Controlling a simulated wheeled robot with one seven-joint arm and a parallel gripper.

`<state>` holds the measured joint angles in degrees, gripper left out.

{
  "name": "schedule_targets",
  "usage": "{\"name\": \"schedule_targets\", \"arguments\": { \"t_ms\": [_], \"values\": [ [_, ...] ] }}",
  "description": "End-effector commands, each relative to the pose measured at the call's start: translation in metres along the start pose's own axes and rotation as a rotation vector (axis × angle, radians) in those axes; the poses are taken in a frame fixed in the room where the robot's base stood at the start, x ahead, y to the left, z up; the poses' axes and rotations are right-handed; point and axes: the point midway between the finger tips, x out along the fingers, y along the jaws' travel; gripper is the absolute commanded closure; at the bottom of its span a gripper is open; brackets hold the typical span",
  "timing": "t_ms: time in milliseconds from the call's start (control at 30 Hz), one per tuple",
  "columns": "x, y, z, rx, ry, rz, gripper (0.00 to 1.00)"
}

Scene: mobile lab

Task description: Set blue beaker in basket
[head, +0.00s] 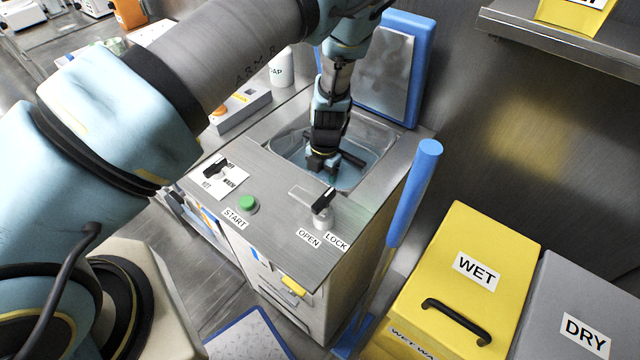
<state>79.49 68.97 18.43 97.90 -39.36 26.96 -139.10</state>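My gripper (330,170) reaches down into the open basin (378,172) in the top of a steel machine (278,235). The basin has clear walls and a pale blue inside. The gripper's dark fingers are low in the basin, and I cannot make out whether they are open or shut. A small dark teal patch shows beside the fingertips; I cannot tell what it is. I cannot make out a blue beaker or a basket; the arm and gripper hide part of the basin.
A blue-framed lid (385,75) stands raised behind the basin. The machine top has a green START button (248,204) and an OPEN/LOCK lever (320,204). A blue-topped post (412,195), a yellow WET bin (470,235) and a grey DRY bin (575,290) stand right.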

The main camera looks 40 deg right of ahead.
Motion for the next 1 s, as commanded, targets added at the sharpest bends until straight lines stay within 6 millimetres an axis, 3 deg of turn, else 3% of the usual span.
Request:
{"name": "schedule_targets", "arguments": {
  "t_ms": [367,400,667,1000],
  "values": [
    [0.0068,0.0002,0.0014,0.0,-0.002,0.0,0.92],
    [0.0063,0.0002,0.0014,0.0,-0.002,0.0,0.27],
    [0.0056,0.0002,0.0012,0.0,-0.001,0.0,0.0],
    [-0.0016,0.0001,0.0016,0.001,-0.003,0.001,0.0]
  ]
}}
